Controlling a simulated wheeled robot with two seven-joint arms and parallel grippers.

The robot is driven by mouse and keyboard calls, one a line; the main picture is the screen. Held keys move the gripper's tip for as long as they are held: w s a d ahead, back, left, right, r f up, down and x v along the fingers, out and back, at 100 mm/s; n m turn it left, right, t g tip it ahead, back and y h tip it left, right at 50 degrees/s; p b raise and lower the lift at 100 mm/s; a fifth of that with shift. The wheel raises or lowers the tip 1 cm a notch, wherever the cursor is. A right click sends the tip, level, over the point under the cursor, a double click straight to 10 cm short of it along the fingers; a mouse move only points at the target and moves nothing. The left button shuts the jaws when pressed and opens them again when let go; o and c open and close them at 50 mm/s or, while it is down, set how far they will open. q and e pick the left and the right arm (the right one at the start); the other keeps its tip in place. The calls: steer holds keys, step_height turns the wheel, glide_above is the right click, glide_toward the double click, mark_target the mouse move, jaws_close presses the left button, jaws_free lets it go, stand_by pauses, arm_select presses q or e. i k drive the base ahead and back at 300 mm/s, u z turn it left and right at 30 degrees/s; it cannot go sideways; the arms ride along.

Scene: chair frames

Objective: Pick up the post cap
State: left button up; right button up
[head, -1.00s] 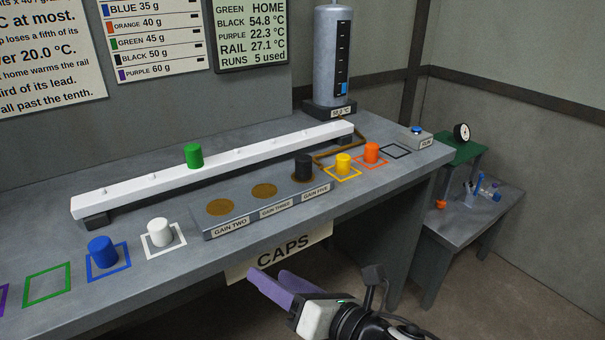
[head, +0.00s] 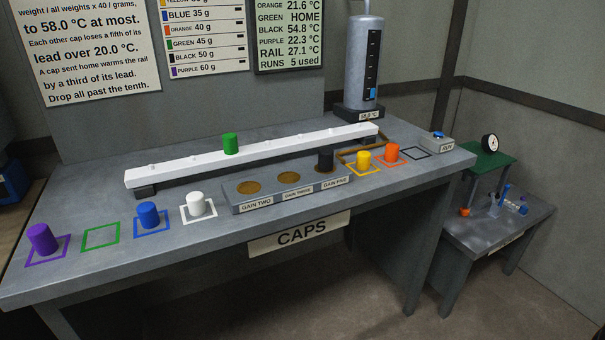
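Several caps stand on the grey bench; I cannot tell which one is the post cap. The green cap (head: 230,144) stands on the white rail (head: 180,166). The black cap (head: 325,161) stands on the pad labelled GAIN FIVE. Purple (head: 41,240), blue (head: 148,215), white (head: 195,204), yellow (head: 364,160) and orange (head: 392,152) caps stand in or at outlined squares of their own colours. The green square (head: 101,237) and the black square (head: 415,153) are empty. Neither of my grippers is in view.
The GAIN TWO (head: 249,188) and GAIN THREE (head: 289,178) pads are bare. A grey cylinder (head: 363,65) stands behind the rail's right end. A button box (head: 437,142) sits at the bench's right end. A lower side table (head: 490,232) holds small items. Wall boards list weights and temperatures.

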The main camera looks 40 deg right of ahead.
mark_target(326, 155)
steer(key=u, duration=0.1)
steer(key=k, duration=0.25)
steer(key=u, duration=0.2)
steer(key=i, duration=0.95)
steer(key=z, duration=1.45)
steer(key=i, duration=0.65)
steer(key=z, duration=0.65)
